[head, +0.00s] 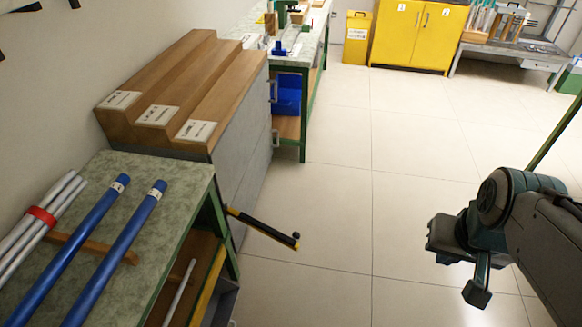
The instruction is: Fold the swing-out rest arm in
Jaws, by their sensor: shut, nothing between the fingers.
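The swing-out rest arm (265,229) is a thin dark bar with a yellow edge and a small black knob at its free end. It sticks out to the right and towards the bottom of the picture from the green-framed bench, over the floor. Its inner end is at the bench's side, by the grey cabinet. My gripper (448,242) is to the right of the rest arm, over open floor, well apart from it. It is shut and holds nothing. Its fingertips are hard to make out.
Two blue rods (98,240) and a bundle of silvery rods with a red band (40,215) lie on the bench top (190,180). A stepped wooden rack (235,85) stands behind on a grey cabinet (243,150). Yellow cabinets (418,35) stand far back. The tiled floor between is clear.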

